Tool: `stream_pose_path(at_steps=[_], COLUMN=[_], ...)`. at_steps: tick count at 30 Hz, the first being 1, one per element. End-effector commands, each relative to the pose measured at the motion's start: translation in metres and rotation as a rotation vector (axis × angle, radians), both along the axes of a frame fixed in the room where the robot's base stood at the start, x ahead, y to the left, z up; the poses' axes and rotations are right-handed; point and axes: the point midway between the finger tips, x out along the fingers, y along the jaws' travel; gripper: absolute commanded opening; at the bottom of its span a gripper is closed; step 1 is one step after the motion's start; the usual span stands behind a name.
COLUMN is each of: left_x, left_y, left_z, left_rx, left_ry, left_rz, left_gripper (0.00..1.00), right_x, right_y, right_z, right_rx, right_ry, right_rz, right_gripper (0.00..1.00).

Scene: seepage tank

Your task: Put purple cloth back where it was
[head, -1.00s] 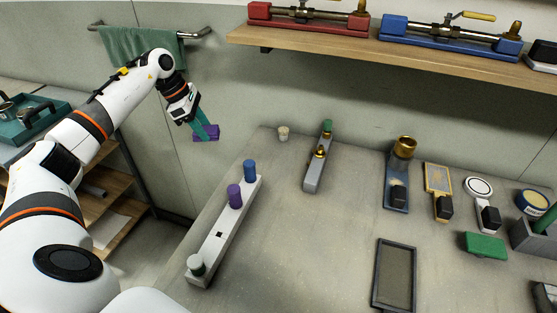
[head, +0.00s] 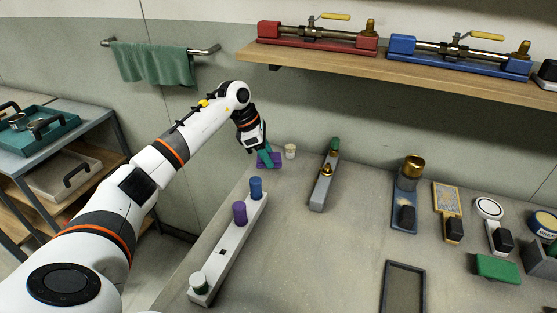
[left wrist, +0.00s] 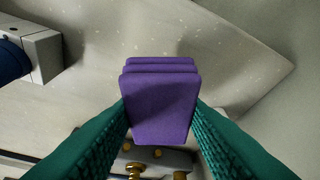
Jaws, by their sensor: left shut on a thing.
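The purple cloth (head: 270,159) is a folded, layered pad at the far left corner of the grey worktop. My left gripper (head: 267,153) is shut on it from above. In the left wrist view the purple cloth (left wrist: 162,105) sits between the two green fingers (left wrist: 160,128), with the worktop behind it. I cannot tell whether the cloth touches the worktop or hangs just above it. My right gripper is not in view.
A small beige cup (head: 290,151) stands close to the right of the cloth. A white rack (head: 228,240) with blue and purple plugs is nearer. A grey valve block (head: 324,185) stands to the right. A green towel (head: 152,63) hangs on the wall rail.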

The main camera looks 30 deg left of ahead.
Motion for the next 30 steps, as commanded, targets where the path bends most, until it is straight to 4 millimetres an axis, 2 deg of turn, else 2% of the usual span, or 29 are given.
stream_pose_path(at_steps=[3, 6, 10, 16, 28, 29, 30], left_x=[0.013, 0.018, 0.019, 0.019, 0.018, 0.019, 0.019], left_y=[-0.018, -0.025, -0.027, -0.027, -0.026, -0.026, -0.026], left_z=[0.001, 0.001, -0.008, -0.037, -0.04, -0.038, -0.038], left_rx=[-0.003, 0.0, 0.0, -0.001, 0.001, 0.001, 0.001], left_ry=[-0.002, -0.001, 0.0, -0.001, 0.0, -0.001, -0.001], left_rz=[-0.002, 0.0, 0.001, 0.0, 0.0, 0.0, 0.0], left_gripper=[0.21, 0.21, 0.21, 0.21, 0.21, 0.44, 0.5], right_x=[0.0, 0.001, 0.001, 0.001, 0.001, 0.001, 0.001], right_y=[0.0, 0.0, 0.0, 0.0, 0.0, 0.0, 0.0], right_z=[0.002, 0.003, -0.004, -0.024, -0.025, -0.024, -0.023], right_rx=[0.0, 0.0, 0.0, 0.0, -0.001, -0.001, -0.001], right_ry=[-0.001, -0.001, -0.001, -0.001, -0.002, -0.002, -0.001], right_rz=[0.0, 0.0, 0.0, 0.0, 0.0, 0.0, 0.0], right_gripper=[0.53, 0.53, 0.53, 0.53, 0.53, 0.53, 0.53])
